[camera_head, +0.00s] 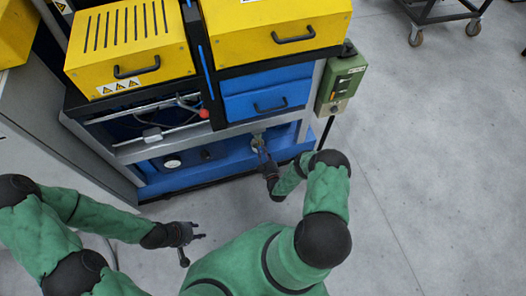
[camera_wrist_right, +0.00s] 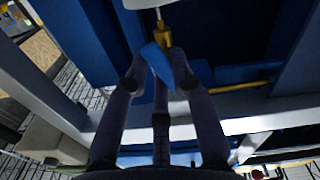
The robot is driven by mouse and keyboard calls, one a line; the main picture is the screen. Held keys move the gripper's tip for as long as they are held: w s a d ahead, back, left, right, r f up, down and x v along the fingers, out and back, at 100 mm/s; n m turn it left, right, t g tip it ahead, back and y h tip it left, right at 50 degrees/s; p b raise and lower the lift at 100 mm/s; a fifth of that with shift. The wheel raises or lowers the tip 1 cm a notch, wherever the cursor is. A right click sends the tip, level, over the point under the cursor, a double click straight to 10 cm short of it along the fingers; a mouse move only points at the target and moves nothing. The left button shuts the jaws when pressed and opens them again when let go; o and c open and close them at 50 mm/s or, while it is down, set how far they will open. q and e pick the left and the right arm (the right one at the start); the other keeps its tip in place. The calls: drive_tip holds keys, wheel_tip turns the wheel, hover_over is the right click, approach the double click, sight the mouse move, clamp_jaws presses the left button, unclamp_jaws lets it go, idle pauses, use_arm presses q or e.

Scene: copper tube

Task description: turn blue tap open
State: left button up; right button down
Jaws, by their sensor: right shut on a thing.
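The blue tap handle (camera_wrist_right: 158,64) shows in the right wrist view, on a brass-coloured valve body (camera_wrist_right: 163,35) with a thin stem above it. My right gripper (camera_wrist_right: 157,84) is shut on the blue handle, which lies tilted between its dark fingers. In the head view my right gripper (camera_head: 264,155) reaches the lower blue panel of the machine; the tap there is small and mostly hidden by the fingers. My left gripper (camera_head: 190,240) is open and empty above the floor, well away from the tap.
The machine has yellow covers (camera_head: 128,45), a blue drawer (camera_head: 265,101) and a grey frame bar above the tap. A green control box (camera_head: 341,84) hangs at its right corner.

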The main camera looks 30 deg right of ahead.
drive_tip(key=shift+f+m, duration=0.15)
drive_tip(key=shift+m, duration=1.85)
drive_tip(key=c, duration=1)
unclamp_jaws()
drive_tip(key=shift+c, duration=0.2)
drive_tip(key=v, duration=1.2)
drive_tip(key=shift+d, duration=0.1)
